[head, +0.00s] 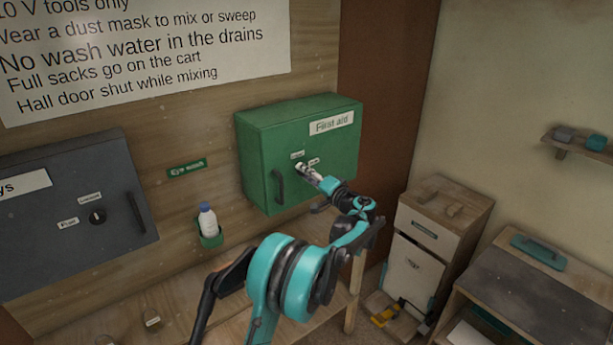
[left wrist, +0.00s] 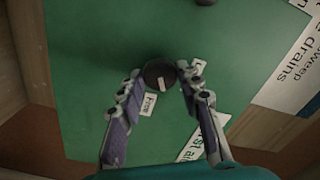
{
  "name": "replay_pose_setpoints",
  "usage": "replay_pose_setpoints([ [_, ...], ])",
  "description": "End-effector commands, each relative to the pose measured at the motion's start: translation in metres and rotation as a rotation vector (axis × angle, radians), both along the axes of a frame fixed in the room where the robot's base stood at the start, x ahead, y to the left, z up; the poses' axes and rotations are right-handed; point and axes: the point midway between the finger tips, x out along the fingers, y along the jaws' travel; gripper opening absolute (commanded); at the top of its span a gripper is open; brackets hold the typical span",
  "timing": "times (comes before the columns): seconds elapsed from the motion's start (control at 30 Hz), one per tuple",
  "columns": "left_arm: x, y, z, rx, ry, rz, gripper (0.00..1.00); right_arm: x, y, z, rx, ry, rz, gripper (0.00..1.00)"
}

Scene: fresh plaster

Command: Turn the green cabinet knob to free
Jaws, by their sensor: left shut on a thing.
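The green cabinet (head: 262,155) marked "First aid" hangs on the wooden wall. In the left wrist view its round dark knob (left wrist: 156,72) sits between my fingertips, with a pale pointer mark on its lower part. The mark points between the "Free" label (left wrist: 148,104) and a second, partly covered label (left wrist: 198,67), and lies closer to "Free". My left gripper (head: 306,171) is shut on the knob, one finger on each side; it also shows in the left wrist view (left wrist: 160,78). In the head view the gripper mostly hides the knob. My right gripper is not in view.
A dark handle (head: 279,187) is left of the knob on the green cabinet. A grey cabinet (head: 75,190) with its own knob hangs at the left. A white bottle (head: 208,219) sits in a green holder between them. A bench lies below; drawers (head: 420,235) stand at the right.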

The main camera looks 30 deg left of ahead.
Motion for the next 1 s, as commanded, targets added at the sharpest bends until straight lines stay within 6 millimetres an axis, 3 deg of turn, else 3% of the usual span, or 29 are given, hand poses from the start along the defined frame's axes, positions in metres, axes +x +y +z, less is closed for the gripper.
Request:
replay_pose_setpoints([
  [0.5, 0.0004, -0.0004, 0.0001, 0.155, 0.373, -0.001, 0.00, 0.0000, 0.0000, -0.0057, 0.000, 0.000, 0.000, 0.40],
  [1.0, 0.0005, -0.0005, 0.0001, 0.201, 0.485, -0.002, 0.00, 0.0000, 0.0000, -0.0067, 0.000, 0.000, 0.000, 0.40],
])
